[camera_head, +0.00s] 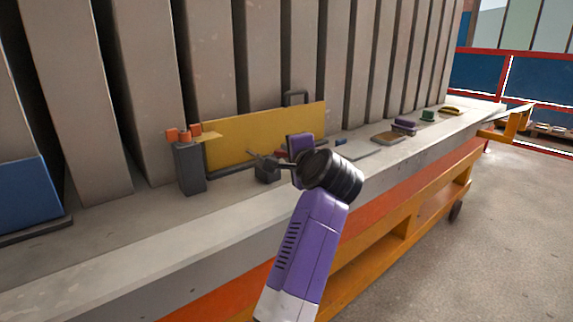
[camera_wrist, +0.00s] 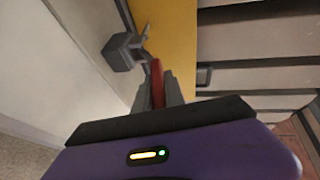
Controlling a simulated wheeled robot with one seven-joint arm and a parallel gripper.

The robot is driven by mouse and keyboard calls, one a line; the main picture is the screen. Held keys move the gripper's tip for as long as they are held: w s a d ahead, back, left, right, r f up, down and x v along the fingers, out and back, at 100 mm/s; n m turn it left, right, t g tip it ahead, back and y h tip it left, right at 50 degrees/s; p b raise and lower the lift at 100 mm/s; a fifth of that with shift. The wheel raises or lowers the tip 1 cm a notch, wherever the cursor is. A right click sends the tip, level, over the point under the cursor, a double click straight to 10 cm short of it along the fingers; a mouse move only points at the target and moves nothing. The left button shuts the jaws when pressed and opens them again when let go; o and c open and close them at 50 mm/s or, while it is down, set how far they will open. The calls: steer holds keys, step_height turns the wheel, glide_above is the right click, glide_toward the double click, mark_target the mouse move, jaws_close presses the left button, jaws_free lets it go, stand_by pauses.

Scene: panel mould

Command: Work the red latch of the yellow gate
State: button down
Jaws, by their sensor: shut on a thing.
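The yellow gate (camera_head: 265,133) stands upright on the grey ledge in front of the ribbed panels. It also shows in the wrist view (camera_wrist: 178,35) as a yellow band. The red latch (camera_wrist: 156,82) lies between the two fingers of my gripper (camera_wrist: 158,90), which is shut on it. In the head view my gripper (camera_head: 283,160) is at the right part of the gate, and my arm hides most of the latch. A dark grey block with a forked catch (camera_wrist: 122,50) stands beside the latch. At the gate's left end is a dark post (camera_head: 190,168) with orange pieces on top.
A blue panel (camera_head: 28,195) leans at the far left. A dark handle (camera_head: 295,97) rises behind the gate. The floor (camera_head: 500,220) at the right is clear.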

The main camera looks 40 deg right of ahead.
steer(key=f+b, duration=0.1)
steer(key=f+t+b, duration=0.1)
steer(key=b, duration=0.1)
steer(key=shift+s+m+h, duration=0.3)
steer(key=shift+s, duration=0.05)
steer(key=shift+t+b, duration=0.45)
steer(key=shift+t, duration=0.05)
steer(key=shift+s+d, duration=0.1)
steer(key=c, duration=1.4)
jaws_free()
steer(key=shift+s+a, duration=0.25)
steer(key=shift+s, duration=0.2)
steer(key=p+v, duration=0.1)
steer(key=v, duration=0.5)
steer(key=shift+s+a+f, duration=0.1)
steer(key=shift+s+f, duration=0.05)
steer(key=shift+s, duration=0.25)
